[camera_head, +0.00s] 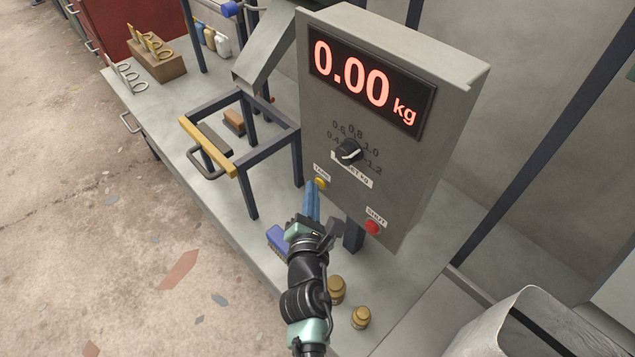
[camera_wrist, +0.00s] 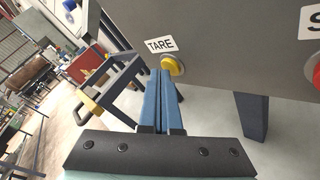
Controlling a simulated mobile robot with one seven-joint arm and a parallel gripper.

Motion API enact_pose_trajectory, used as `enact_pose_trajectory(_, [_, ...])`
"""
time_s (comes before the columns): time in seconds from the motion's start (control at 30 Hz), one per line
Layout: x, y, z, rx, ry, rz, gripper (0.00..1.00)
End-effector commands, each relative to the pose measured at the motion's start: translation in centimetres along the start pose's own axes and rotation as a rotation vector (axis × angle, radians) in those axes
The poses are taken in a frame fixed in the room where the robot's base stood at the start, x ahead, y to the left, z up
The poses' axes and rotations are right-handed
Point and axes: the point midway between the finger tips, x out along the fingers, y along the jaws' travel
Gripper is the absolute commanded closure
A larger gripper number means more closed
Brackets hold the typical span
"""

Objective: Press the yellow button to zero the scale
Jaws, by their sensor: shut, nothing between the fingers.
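The yellow button (camera_head: 320,184) sits on the lower left of the grey scale box (camera_head: 440,130), under a label reading TARE. In the wrist view the yellow button (camera_wrist: 172,65) shows just beyond the fingertips. The display (camera_head: 365,80) reads 0.00 kg in red. My gripper (camera_head: 313,192) is shut and empty, its blue fingers together and pointing at the button. In the wrist view the tips of my gripper (camera_wrist: 160,72) overlap the button's lower left edge. I cannot tell whether they touch it.
A red button (camera_head: 372,227) is to the right on the box, below a black knob (camera_head: 348,151). A dark frame with a yellow bar (camera_head: 208,147) stands left on the bench. Two brown jars (camera_head: 361,317) and a blue brush (camera_head: 278,241) are near my arm.

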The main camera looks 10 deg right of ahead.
Motion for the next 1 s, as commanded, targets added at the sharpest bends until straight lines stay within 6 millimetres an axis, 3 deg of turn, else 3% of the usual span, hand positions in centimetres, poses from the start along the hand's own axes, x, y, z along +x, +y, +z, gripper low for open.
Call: enact_pose_trajectory(1.0, [-1.1,0.9,-0.8,0.0,-0.001,0.0,1.0])
